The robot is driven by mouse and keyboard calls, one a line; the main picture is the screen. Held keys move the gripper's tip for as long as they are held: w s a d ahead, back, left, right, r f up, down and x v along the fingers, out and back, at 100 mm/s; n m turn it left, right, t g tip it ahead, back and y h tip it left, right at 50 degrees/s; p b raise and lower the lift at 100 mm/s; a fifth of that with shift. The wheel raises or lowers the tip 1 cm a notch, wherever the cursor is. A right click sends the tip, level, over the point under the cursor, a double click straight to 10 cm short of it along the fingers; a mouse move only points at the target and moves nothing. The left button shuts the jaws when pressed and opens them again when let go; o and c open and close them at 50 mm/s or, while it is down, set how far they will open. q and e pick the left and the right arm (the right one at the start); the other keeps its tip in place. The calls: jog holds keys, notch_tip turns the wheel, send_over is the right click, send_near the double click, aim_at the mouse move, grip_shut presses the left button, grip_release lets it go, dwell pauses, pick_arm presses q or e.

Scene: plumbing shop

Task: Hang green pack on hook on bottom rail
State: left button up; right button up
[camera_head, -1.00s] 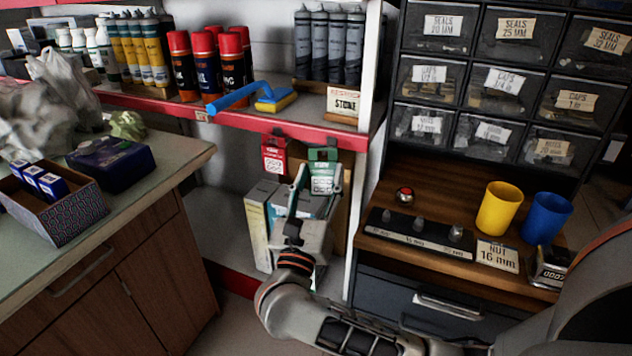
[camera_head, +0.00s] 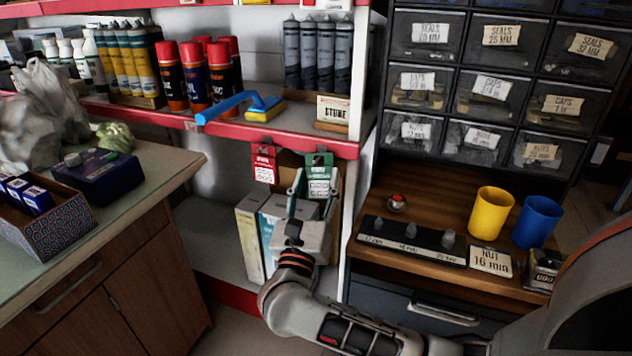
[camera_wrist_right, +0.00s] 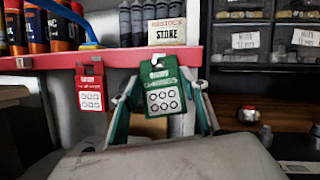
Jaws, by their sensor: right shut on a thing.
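The green pack (camera_head: 319,172) has a white label with rings and is upright just in front of the red bottom rail (camera_head: 225,130). It also shows in the right wrist view (camera_wrist_right: 160,92), its top overlapping the rail's lower edge. My right gripper (camera_head: 317,185) is shut on the green pack, with a finger on each side of it. A hook behind the pack is hidden, so I cannot tell whether the pack is on it. A red pack (camera_head: 264,163) hangs from the rail just to the left. My left gripper is not in view.
Boxes (camera_head: 252,235) stand on the lower shelf below the packs. A blue-handled tool (camera_head: 240,107) juts over the rail to the left. The drawer unit's wooden top, right, holds a yellow cup (camera_head: 491,213) and a blue cup (camera_head: 537,221).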

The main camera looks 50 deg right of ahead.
dwell(0.3)
jog(key=o, duration=1.1)
jog(key=shift+v, duration=3.8)
